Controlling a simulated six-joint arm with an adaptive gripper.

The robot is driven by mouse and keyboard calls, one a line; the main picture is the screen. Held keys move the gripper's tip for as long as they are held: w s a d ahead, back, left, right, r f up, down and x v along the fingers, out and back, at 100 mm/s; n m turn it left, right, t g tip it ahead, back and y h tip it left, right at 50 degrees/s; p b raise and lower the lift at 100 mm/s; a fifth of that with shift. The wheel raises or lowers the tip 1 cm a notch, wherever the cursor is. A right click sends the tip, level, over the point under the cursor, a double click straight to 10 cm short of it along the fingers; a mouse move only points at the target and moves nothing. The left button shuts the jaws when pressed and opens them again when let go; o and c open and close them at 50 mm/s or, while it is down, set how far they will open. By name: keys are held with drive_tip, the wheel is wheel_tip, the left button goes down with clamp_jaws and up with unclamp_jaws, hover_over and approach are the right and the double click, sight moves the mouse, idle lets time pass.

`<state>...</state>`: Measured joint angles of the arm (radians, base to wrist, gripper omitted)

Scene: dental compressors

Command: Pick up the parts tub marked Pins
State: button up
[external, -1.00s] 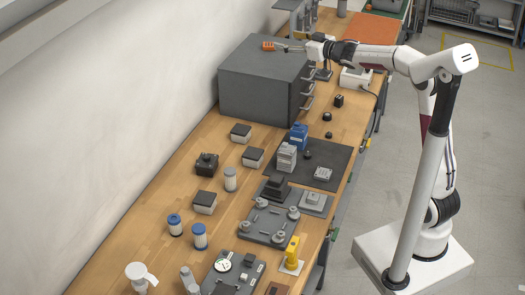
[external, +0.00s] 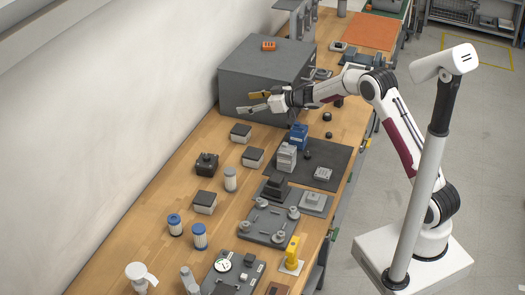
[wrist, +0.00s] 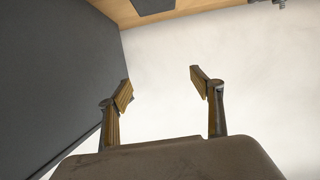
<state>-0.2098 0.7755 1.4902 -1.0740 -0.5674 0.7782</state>
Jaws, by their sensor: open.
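Three small pale tubs with dark tops stand on the wooden bench in the external view: one nearest the grey cabinet (external: 241,133), one to its lower right (external: 253,158), and one farther forward (external: 204,202). No marking on them is legible, so I cannot tell which is marked Pins. My gripper (external: 251,101) is open and empty, above the bench in front of the cabinet and above the nearest tub in the picture. In the wrist view my gripper's fingers (wrist: 160,84) are spread with nothing between them. A dark flat-topped thing (wrist: 154,5) shows at the top edge there.
The large grey cabinet (external: 262,80) stands close beside my gripper and fills the left of the wrist view (wrist: 60,80). An orange block (external: 268,45) lies on it. A black box (external: 206,164), white-and-blue cylinders and a dark mat (external: 335,160) stand nearby.

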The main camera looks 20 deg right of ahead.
hover_over(243, 129)
drive_tip(key=s+d, duration=0.1)
drive_tip(key=shift+g, duration=0.4)
drive_tip(key=f, duration=0.4)
drive_tip(key=shift+s+d+f, duration=0.1)
drive_tip(key=shift+s+f, duration=0.1)
drive_tip(key=shift+f, duration=1.7)
drive_tip(key=shift+f, duration=0.55)
drive_tip(key=shift+w+a+f, duration=0.15)
drive_tip(key=shift+w+f, duration=0.05)
drive_tip(key=shift+f, duration=0.55)
drive_tip(key=shift+w+a+f, duration=0.15)
drive_tip(key=shift+f, duration=0.55)
drive_tip(key=shift+x, duration=0.95)
